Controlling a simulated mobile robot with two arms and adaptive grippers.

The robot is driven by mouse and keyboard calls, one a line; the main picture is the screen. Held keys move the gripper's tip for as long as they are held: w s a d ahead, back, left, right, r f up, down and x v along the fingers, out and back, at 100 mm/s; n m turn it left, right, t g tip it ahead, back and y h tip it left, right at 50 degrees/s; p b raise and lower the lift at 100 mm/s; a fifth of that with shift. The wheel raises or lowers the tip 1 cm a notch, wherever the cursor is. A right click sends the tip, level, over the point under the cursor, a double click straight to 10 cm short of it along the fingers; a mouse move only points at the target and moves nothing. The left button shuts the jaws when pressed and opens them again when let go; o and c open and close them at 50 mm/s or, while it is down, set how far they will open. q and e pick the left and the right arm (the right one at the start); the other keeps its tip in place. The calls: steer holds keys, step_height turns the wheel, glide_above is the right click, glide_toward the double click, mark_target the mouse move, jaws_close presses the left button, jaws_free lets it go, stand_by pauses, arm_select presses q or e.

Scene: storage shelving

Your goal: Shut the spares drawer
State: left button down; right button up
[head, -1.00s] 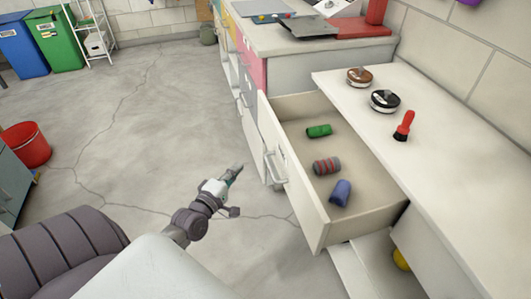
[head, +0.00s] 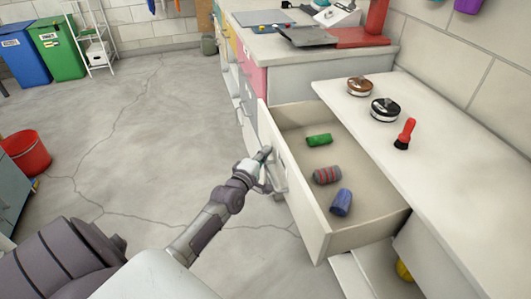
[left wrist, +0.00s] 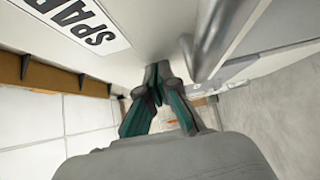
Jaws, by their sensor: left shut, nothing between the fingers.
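The spares drawer (head: 318,222) is pulled well out of the white cabinet. Inside it lie a green roll (head: 319,140), a grey and red banded roll (head: 327,175) and a blue roll (head: 341,202). My left gripper (head: 264,155) is at the drawer's front face, beside its bar handle (head: 279,178). In the left wrist view the shut, empty fingers (left wrist: 158,85) point along the front, with the handle (left wrist: 215,40) to their right and a label reading "SPAR" (left wrist: 82,22) at upper left. Whether the fingers touch the front is unclear. My right gripper is out of view.
A lower drawer (head: 365,275) is also out, with a yellow object inside. The floor (head: 130,130) to the left is open.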

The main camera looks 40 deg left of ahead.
mark_target(328, 156)
arm_select(q)
steer(key=shift+w, duration=0.1)
stand_by(0.3)
